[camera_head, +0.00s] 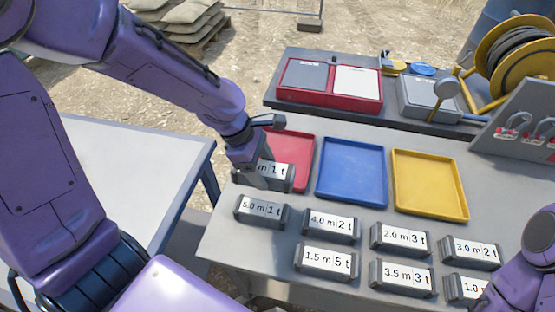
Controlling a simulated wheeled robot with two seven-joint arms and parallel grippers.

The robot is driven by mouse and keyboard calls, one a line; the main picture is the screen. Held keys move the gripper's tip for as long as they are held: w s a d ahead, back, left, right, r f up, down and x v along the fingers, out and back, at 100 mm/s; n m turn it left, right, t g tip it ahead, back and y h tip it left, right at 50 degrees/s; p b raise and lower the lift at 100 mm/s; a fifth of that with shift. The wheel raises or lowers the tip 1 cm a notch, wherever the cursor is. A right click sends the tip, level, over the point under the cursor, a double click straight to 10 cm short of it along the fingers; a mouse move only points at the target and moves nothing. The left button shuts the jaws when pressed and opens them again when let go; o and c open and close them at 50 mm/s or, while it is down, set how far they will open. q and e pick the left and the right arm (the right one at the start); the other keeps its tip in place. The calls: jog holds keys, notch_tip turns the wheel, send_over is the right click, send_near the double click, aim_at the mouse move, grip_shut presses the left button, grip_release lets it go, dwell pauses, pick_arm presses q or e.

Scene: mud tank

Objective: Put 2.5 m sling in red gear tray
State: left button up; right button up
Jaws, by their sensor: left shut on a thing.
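My left gripper (262,168) is shut on a grey sling block (282,177). Its white label shows "m 1 t", but the gripper hides the leading number, so I cannot read whether it says 2.5. The red gear tray (299,147) is on the grey bench, directly behind the held block. The block and gripper cover the tray's front left part. I cannot tell whether the block touches the tray or hangs above its front edge. My right arm shows at the lower right, but its fingers are out of view.
A blue tray (352,171) and a yellow tray (430,185) stand right of the red one. Several labelled blocks, including 5.0 m 1 t (261,212) and 4.0 m 2 t (329,226), line the front. A red case (330,98) and a cable reel (515,55) are behind.

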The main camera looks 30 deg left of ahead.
pick_arm(q)
jog(key=w+a+f, duration=0.1)
jog(key=w+f, duration=0.2)
jog(key=w+a+f+p, duration=0.1)
jog(key=w+f, duration=0.2)
jog(key=w, duration=0.1)
jog(key=w+a+f, duration=0.1)
jog(key=w+f, duration=0.2)
jog(key=w, duration=0.1)
jog(key=shift+w, duration=0.25)
notch_tip(320, 180, down, 3)
jog(key=shift+w+r+p, duration=0.15)
jog(key=shift+r+p, duration=0.05)
jog(key=shift+p, duration=0.35)
jog(key=shift+a+f, duration=0.1)
jog(key=shift+f, duration=0.35)
pick_arm(e)
jog(key=shift+w+r, duration=0.1)
jog(key=shift+r, duration=0.45)
pick_arm(q)
jog(key=o, duration=1.3)
